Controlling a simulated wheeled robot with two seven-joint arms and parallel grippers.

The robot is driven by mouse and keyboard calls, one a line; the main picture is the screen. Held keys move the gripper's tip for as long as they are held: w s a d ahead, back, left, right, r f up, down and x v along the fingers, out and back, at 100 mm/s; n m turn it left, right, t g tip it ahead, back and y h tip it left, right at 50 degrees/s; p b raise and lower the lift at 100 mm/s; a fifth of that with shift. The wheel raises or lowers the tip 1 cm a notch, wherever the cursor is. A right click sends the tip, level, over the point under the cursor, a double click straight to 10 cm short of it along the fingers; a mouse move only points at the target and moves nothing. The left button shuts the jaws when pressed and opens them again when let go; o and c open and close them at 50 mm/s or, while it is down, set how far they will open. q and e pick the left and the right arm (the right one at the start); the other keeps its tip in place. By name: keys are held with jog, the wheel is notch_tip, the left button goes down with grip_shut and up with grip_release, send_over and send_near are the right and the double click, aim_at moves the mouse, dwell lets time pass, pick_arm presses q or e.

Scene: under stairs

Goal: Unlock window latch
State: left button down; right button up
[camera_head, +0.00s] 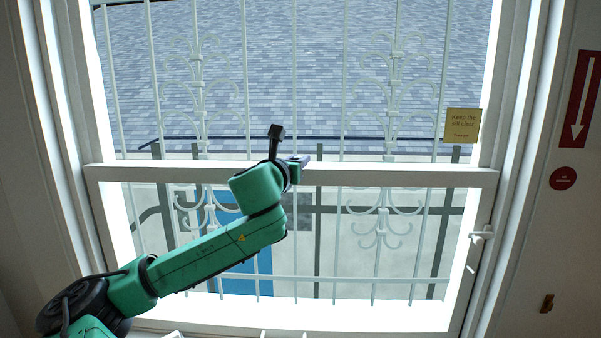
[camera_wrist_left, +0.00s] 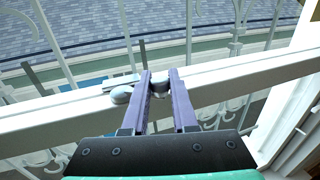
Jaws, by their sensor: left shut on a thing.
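The window latch (camera_wrist_left: 121,95) is a small grey metal fitting on the white meeting rail (camera_head: 400,177) of the window. In the left wrist view, part of it lies left of the fingers and a dark rounded part sits between them. My left gripper (camera_wrist_left: 160,78) has its two purple-grey fingers shut on the latch, with a small gap between them. In the head view, my left gripper (camera_head: 298,161) is at the middle of the rail, and my green wrist hides most of it and the latch. My right gripper is in neither view.
White ornamental bars (camera_head: 295,80) stand behind the glass. A yellow notice (camera_head: 462,125) is at the right of the upper pane. A white fitting (camera_head: 482,235) projects from the right side of the frame. A red arrow sign (camera_head: 580,98) is on the right wall.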

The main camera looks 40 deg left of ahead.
aim_at(295, 158)
pick_arm(q)
jog(key=shift+s+a+f+m+t+h+b, duration=0.15)
jog(key=shift+s+m+h+b, duration=0.1)
jog(key=shift+m+h+b, duration=0.2)
jog(key=shift+s+f+m+t+h+b, duration=0.15)
jog(key=shift+s+m+h+b, duration=0.1)
jog(key=shift+m+h+b, duration=0.25)
jog(key=s+m+h+p, duration=0.1)
jog(key=m+h+p, duration=0.1)
jog(key=h, duration=0.2)
jog(key=s+a+r+m+g+h+p, duration=0.1)
jog(key=m+h, duration=0.2)
jog(key=h, duration=0.2)
jog(key=s+a+m+g+h+p, duration=0.1)
jog(key=m+h+p, duration=0.1)
jog(key=h, duration=0.3)
jog(key=shift+s+r+m+p, duration=0.15)
jog(key=shift+s+m+p, duration=0.2)
jog(key=shift+m, duration=0.4)
jog(key=shift+s+a+f+m+g+h+p, duration=0.15)
jog(key=shift+m+g+h+p, duration=0.2)
jog(key=shift+p, duration=0.2)
jog(key=shift+s+a+f+m+g+h+p, duration=0.1)
jog(key=shift+m+g+h+p, duration=0.15)
jog(key=shift+m+h+p, duration=0.2)
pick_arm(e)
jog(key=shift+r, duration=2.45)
